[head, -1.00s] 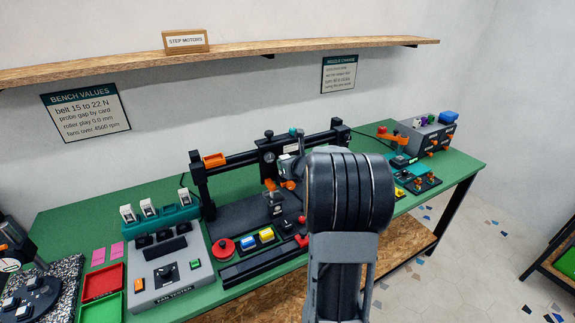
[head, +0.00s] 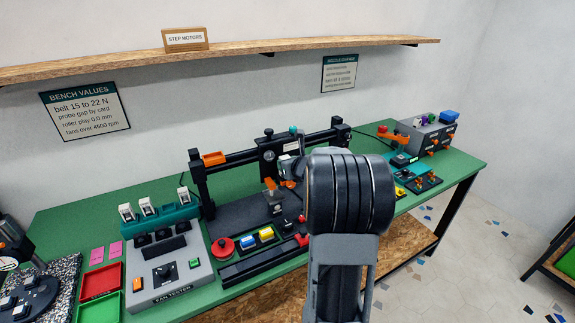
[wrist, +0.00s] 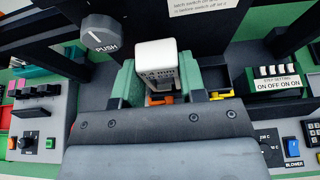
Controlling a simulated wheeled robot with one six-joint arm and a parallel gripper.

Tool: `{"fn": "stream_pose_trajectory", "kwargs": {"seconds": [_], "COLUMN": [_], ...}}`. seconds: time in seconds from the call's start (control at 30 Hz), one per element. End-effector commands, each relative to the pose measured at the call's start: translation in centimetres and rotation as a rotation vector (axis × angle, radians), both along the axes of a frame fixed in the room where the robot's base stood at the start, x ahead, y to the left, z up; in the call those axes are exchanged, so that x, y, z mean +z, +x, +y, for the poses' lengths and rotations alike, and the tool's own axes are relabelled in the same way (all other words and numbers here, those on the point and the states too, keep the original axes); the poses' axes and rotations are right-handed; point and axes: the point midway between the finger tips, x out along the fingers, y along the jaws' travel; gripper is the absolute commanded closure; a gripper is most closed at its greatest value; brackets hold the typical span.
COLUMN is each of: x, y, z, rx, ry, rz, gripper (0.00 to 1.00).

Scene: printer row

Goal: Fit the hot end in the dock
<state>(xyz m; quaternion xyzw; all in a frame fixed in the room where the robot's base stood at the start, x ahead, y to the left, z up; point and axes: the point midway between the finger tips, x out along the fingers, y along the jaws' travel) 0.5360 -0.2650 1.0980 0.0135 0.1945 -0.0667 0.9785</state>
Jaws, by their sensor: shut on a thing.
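In the head view my gripper (head: 290,167) is beside the printer's black carriage (head: 268,150), partly hidden by my arm. The dock cannot be told clearly; the carriage has a round knob marked PUSH (wrist: 101,35) and an orange lever (head: 270,183) below. Whether the hot end touches the carriage cannot be told.
The printer's black gantry post (head: 201,190) and crossbeam stand around the carriage. A grey fan tester (head: 165,275) is at left, with red and green trays beside it. A grey switch box (head: 425,138) is at the back right. A wooden shelf (head: 225,60) runs above.

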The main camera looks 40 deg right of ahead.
Motion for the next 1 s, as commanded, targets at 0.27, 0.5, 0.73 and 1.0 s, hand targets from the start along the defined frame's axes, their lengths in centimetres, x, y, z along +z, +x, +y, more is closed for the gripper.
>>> {"fn": "stream_pose_trajectory", "kwargs": {"seconds": [0.27,0.5,0.73,1.0], "x": [-0.5,-0.8,-1.1,-1.5], "y": [0.0,0.0,0.0,0.0], "z": [0.0,0.0,0.0,0.0], "rx": [0.0,0.0,0.0,0.0], "ry": [-0.001,-0.001,-0.001,-0.001], "rz": [-0.001,-0.001,-0.001,-0.001], "gripper": [0.87,0.87,0.87,0.87]}}
